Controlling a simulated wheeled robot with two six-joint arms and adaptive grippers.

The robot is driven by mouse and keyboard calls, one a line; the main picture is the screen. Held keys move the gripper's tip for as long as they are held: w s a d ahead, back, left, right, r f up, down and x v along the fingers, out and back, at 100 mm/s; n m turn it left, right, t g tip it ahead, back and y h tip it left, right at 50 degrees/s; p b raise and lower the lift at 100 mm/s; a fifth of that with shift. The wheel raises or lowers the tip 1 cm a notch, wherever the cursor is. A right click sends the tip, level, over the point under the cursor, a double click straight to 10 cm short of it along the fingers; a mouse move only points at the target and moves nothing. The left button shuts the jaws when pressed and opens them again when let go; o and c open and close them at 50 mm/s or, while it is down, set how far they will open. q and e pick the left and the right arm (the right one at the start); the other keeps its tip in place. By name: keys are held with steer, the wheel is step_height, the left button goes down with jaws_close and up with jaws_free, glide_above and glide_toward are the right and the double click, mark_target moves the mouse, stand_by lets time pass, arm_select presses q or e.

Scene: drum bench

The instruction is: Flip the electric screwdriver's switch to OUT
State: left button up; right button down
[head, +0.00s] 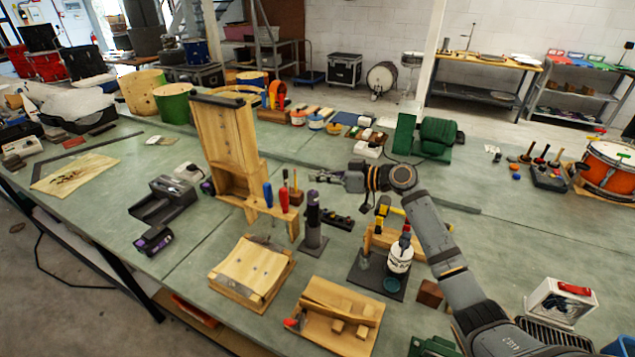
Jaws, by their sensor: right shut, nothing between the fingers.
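The electric screwdriver seems to be the dark grey, purple-tinged cylinder (313,218) standing upright on a small dark base in the middle of the bench. Its switch is too small to make out, so I cannot tell which way it is set. My right gripper (316,178) reaches in from the right, level, with its fingers shut and empty. In the picture its tips are just above the top of the cylinder; I cannot tell whether they touch it. My left gripper is not in view.
A wooden rack with screwdrivers (262,208) stands just left of the cylinder. A small dark block with several pieces (337,219) is to its right. A white bottle (400,257) stands under my right arm. Wooden boards (253,273) lie in front.

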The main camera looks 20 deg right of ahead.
mark_target(313, 192)
steer(key=f, duration=0.2)
steer(key=f+p, duration=0.1)
steer(key=f, duration=0.1)
steer(key=shift+s+a, duration=0.15)
steer(key=shift+a, duration=0.1)
